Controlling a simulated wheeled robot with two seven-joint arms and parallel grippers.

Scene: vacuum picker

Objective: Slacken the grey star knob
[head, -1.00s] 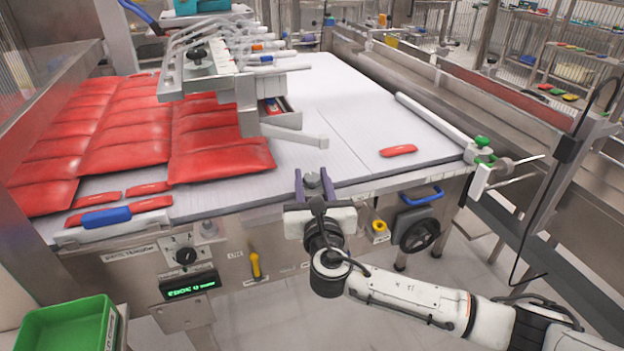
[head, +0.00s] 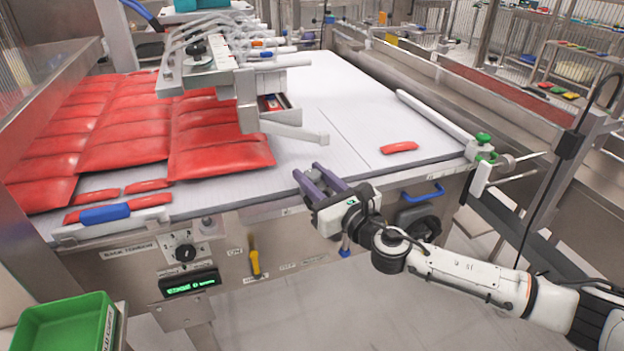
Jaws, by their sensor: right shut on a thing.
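My right gripper (head: 318,182) is at the front edge of the machine's white belt table (head: 352,115), its purple fingers pointing up and to the left. It is shut on the grey star knob, which I can barely make out between the fingers; the fingers and gripper body hide most of it. My left gripper is out of view.
Red packs (head: 125,130) cover the left of the belt, and one small red piece (head: 399,148) lies at right. A grey bracket arm (head: 295,131) juts out behind my fingers. A blue handle (head: 425,193) and dark handwheel (head: 420,222) are right of my gripper. A green bin (head: 65,325) stands front left.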

